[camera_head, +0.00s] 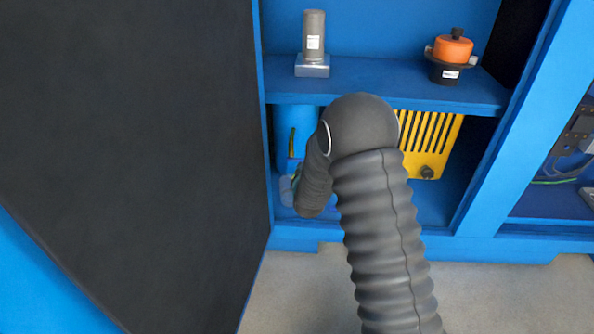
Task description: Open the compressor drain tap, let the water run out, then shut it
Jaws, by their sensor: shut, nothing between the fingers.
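The blue tank (294,125) stands in the lower bay of the cabinet, left of my arm, and is partly covered by it. A thin yellow-green piece (292,141) shows on its front; I cannot tell whether it is a wire or part of a tap. A pale, clear-looking object (286,188) sits below the tank, mostly behind my arm. The drain tap cannot be made out, and no water is visible. My arm in its dark ribbed sleeve reaches into the bay and bends down to the left. My gripper is hidden behind it.
A blue shelf (390,84) lies above the bay, holding a grey cylinder (314,38) and an orange-topped part (453,50). A yellow slotted panel (425,140) is right of my arm. A large dark panel (120,130) closes off the left; a blue post (520,110) bounds the right.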

